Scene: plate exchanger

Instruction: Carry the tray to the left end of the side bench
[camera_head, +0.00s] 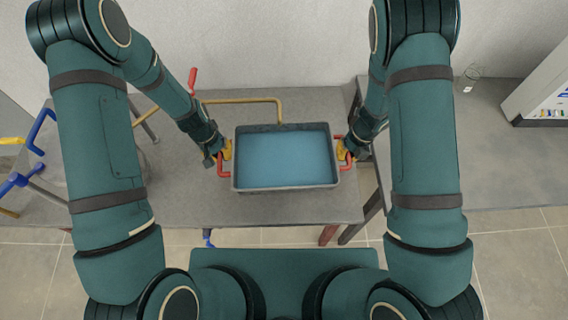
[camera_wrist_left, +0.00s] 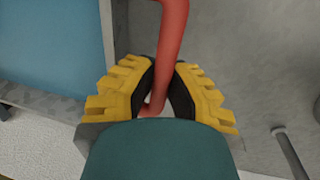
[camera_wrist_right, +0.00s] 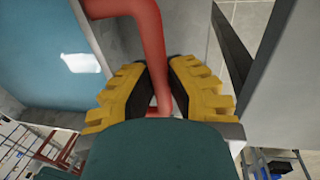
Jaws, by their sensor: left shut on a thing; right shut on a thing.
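The tray (camera_head: 235,186) is a grey rectangular tub holding blue liquid (camera_head: 287,158), with a red handle at each end. In the head view it is level, at or just above the grey bench in front of me; I cannot tell whether it touches. My left gripper (camera_head: 226,152) is shut on the left red handle (camera_head: 221,168), which also shows between the yellow fingers in the left wrist view (camera_wrist_left: 172,50). My right gripper (camera_head: 345,152) is shut on the right red handle (camera_head: 347,164), seen between the fingers in the right wrist view (camera_wrist_right: 152,45).
The grey bench (camera_head: 290,210) has a yellow pipe (camera_head: 245,100) behind the tray and blue and yellow pipes at far left. A second grey bench (camera_head: 510,165) stands at right across a gap. It bears a glass beaker (camera_head: 468,79) and a white cabinet (camera_head: 540,90).

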